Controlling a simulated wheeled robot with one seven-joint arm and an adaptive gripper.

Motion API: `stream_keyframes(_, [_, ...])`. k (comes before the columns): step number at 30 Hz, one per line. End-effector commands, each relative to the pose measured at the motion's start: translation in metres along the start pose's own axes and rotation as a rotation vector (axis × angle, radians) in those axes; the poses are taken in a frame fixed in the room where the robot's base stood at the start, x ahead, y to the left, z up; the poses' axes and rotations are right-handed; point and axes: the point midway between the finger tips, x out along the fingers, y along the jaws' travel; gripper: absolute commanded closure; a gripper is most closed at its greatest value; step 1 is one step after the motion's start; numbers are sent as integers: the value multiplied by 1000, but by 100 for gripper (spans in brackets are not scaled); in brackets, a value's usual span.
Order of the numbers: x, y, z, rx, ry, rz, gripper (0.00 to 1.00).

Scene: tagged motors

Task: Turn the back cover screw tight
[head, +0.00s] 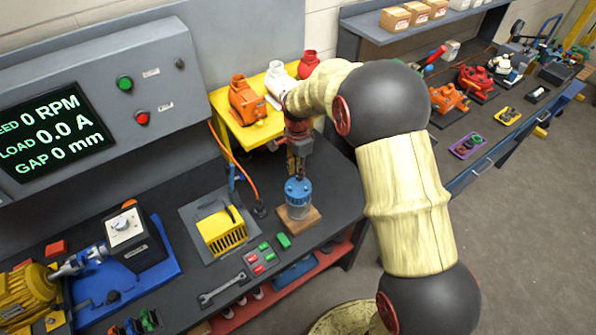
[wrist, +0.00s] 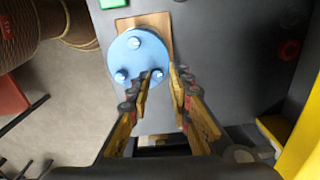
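A blue motor (head: 298,198) stands upright on a wooden block (head: 300,222) at the bench's front right. In the wrist view, its round blue cover (wrist: 135,58) faces up and carries three silver screws: one at the top (wrist: 134,42), one at lower left (wrist: 121,76) and one at lower right (wrist: 157,75). My gripper (head: 298,174) points down just above the motor. In the wrist view, my gripper's fingertips (wrist: 165,71) are apart, with a narrow gap. The left tip is beside the lower-right screw; I cannot tell whether they touch.
A yellow slotted box (head: 223,232) on a grey plate, red and green blocks (head: 262,256) and a wrench (head: 222,288) lie left of the motor. A yellow shelf (head: 240,130) holds orange, white and red motors behind. A control panel (head: 100,105) reads zero.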

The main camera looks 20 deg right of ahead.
Motion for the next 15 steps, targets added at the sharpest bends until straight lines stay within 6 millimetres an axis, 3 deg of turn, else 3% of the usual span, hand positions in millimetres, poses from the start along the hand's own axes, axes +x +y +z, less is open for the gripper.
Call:
stream_keyframes(4, [2,2,0,0,-1,4,69])
stream_keyframes(15, [-1,2,0,0,-1,7,69])
